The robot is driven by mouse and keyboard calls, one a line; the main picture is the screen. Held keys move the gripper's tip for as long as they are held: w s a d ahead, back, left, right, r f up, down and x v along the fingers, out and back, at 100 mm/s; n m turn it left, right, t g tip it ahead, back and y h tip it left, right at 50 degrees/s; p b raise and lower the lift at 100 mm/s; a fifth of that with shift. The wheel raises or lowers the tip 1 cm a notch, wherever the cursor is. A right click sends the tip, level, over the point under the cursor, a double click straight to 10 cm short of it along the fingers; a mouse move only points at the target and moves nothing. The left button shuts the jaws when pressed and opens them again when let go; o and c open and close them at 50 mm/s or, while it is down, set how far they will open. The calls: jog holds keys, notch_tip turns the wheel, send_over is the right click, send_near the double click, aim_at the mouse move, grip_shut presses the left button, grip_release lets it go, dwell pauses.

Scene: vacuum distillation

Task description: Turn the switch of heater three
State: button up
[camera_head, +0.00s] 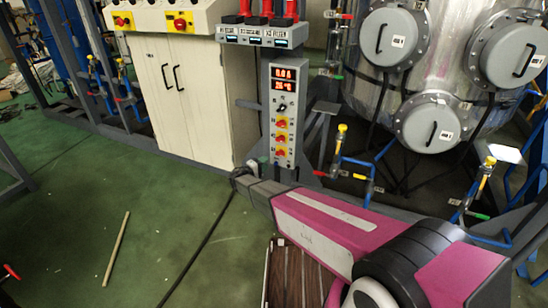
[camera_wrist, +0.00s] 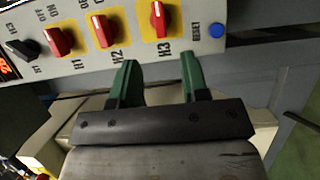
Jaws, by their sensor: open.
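The heater three switch is a red knob (camera_wrist: 160,19) on a yellow plate marked H3, on a light grey panel at the top of the wrist view. Its handle stands roughly upright in that picture. In the head view it is the lowest red knob (camera_head: 280,152) on the control column. My gripper (camera_wrist: 158,62) has two green fingers, spread apart with nothing between them. The fingertips lie just below the H3 label in the wrist view, on either side of the knob's line. I cannot tell whether they touch the panel. The gripper's fingers are not clear in the head view.
The H2 knob (camera_wrist: 103,30) and H1 knob (camera_wrist: 60,41) sit left of H3, and a blue reset button (camera_wrist: 216,31) sits right. A white cabinet (camera_head: 185,95) stands left of the column. A steel vessel (camera_head: 410,80) and pipes stand right. A stick (camera_head: 116,250) lies on the green floor.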

aim_at(278, 155)
jog(key=x, duration=1)
jog(key=shift+d, duration=0.2)
jog(key=c, duration=0.6)
